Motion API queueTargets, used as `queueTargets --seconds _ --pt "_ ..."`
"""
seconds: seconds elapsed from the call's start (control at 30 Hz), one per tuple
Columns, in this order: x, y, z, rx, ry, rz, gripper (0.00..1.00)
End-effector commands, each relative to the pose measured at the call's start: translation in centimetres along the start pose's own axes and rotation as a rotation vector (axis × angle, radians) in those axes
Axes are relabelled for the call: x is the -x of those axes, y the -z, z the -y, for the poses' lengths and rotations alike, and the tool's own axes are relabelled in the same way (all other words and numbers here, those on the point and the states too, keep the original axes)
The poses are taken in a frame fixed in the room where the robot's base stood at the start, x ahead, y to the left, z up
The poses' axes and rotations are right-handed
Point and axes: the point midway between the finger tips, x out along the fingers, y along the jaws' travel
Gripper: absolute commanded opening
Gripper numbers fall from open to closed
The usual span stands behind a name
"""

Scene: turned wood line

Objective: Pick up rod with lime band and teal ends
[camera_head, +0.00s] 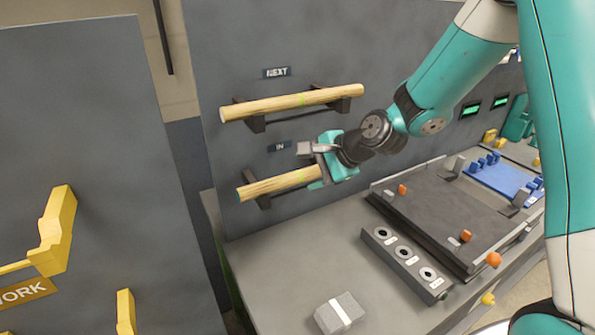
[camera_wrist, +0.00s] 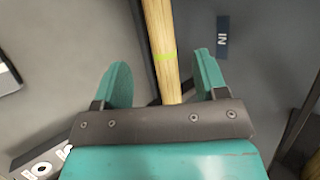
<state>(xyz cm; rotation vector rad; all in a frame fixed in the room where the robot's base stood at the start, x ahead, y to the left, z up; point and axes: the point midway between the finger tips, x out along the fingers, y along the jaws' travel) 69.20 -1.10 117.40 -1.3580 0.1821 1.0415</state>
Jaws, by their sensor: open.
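In the wrist view this rod (camera_wrist: 159,30) runs between my two open fingers, apart from both, with the lime band (camera_wrist: 165,57) near the fingertips. I cannot tell how deep it sits between them. A second pale rod (camera_head: 285,104) with a faint lime band lies in the upper holder marked NEXT.
The grey wall panel (camera_head: 225,60) carries both holders. Below are a grey bench (camera_head: 290,265), a block with a white stripe (camera_head: 339,313), a strip with several round holes (camera_head: 405,264) and a dark tray fixture (camera_head: 435,215). A blue fixture (camera_head: 500,178) stands further right.

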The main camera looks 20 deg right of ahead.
Motion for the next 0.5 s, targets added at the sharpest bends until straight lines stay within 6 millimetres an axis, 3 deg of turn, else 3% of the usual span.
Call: queueTargets --seconds 0.5 --pt "-4.8 0.7 0.3 0.000 -0.003 0.002 0.66"
